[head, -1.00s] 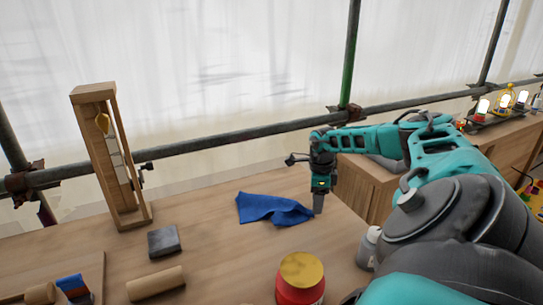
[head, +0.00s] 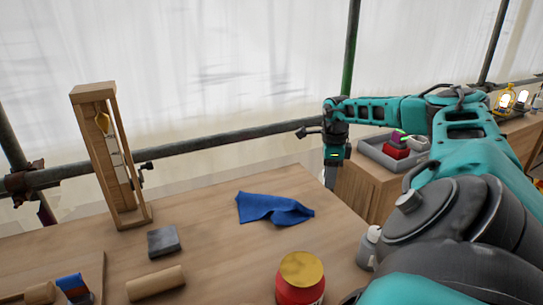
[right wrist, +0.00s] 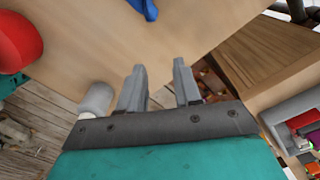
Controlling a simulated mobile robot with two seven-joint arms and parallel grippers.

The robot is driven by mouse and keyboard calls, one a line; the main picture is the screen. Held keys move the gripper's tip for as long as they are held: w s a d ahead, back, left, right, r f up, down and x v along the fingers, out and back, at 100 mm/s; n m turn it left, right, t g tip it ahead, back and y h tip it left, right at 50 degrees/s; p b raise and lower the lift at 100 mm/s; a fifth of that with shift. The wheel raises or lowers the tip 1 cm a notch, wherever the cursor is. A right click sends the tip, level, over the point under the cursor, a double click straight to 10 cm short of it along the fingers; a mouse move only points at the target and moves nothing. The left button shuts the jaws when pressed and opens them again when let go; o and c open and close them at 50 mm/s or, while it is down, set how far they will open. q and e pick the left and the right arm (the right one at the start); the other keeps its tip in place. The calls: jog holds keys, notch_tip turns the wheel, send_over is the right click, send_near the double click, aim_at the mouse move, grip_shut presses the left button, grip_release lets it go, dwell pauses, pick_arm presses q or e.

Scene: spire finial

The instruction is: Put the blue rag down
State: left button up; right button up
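The blue rag (head: 272,208) lies crumpled on the wooden table (head: 215,250) in the head view, near the table's right part. A bit of the rag (right wrist: 143,6) shows at the top edge of the right wrist view. My right gripper (head: 331,178) is up and to the right of the rag, apart from it, by the table's far right edge. In the right wrist view my right gripper (right wrist: 160,80) has its two fingers spread with nothing between them. My left gripper is not in view.
A red jar with a yellow lid (head: 301,278) and a white bottle (head: 369,247) stand near the front right. A grey block (head: 163,241), a wooden cylinder (head: 155,284) and a tall wooden frame (head: 112,160) are left. A grey tray (head: 375,152) sits on the side cabinet.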

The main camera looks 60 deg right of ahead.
jog(key=w+a+f, duration=0.1)
jog(key=w, duration=0.1)
jog(key=w+a+f, duration=0.1)
jog(key=w, duration=0.1)
jog(key=w+a+f, duration=0.1)
jog(key=w, duration=0.1)
jog(key=shift+w+a+f, duration=0.1)
jog(key=shift+w+a, duration=0.3)
grip_shut()
jog(key=shift+w+a+f, duration=0.1)
jog(key=shift+w+f, duration=0.05)
jog(key=shift+f, duration=0.3)
jog(key=shift+w+a+f, duration=0.1)
jog(key=shift+w+f, duration=0.05)
jog(key=shift+f, duration=0.3)
jog(key=shift+d+f, duration=0.1)
jog(key=shift+f, duration=0.55)
